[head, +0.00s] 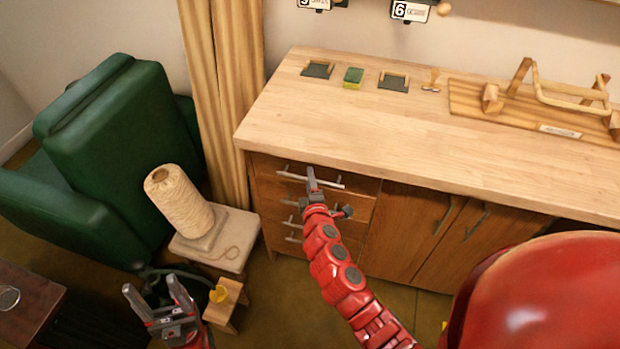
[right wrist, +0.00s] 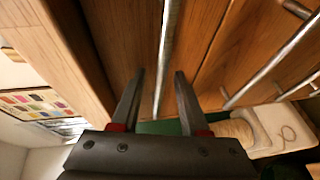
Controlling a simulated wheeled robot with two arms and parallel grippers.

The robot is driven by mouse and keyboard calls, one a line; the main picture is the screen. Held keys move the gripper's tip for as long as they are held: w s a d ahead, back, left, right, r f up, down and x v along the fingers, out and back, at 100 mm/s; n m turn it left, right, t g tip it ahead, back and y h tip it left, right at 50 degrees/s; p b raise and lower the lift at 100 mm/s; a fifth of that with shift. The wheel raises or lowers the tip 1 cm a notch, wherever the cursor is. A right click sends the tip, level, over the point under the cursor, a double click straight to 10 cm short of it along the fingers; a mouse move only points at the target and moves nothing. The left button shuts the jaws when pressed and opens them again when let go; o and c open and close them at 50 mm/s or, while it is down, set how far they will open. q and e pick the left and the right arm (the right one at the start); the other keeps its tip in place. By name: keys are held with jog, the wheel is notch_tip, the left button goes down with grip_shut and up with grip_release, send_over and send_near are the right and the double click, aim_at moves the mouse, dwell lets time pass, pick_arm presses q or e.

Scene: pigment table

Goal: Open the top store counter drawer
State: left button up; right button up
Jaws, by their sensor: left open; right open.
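The top store counter drawer (head: 358,184) is the uppermost wooden drawer at the counter's left end; it looks closed. Its long metal bar handle (head: 292,174) runs across its front and shows in the right wrist view (right wrist: 168,40). My right gripper (head: 312,176) is at this handle. In the right wrist view my right gripper (right wrist: 159,75) is open, with the bar appearing between its two fingers; I cannot tell whether they touch it. My left gripper (head: 152,290) is open and empty, low at the left, away from the counter.
Lower drawers with bar handles (head: 292,222) sit beneath, with cabinet doors (head: 412,230) to the right. A stone base (head: 232,246) with a twine spool (head: 180,201), a small wooden stool (head: 222,314) and a green armchair (head: 110,140) stand left of the counter.

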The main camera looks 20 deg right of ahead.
jog(key=shift+w+f, duration=0.1)
jog(key=shift+w, duration=0.15)
grip_shut()
dwell(1.4)
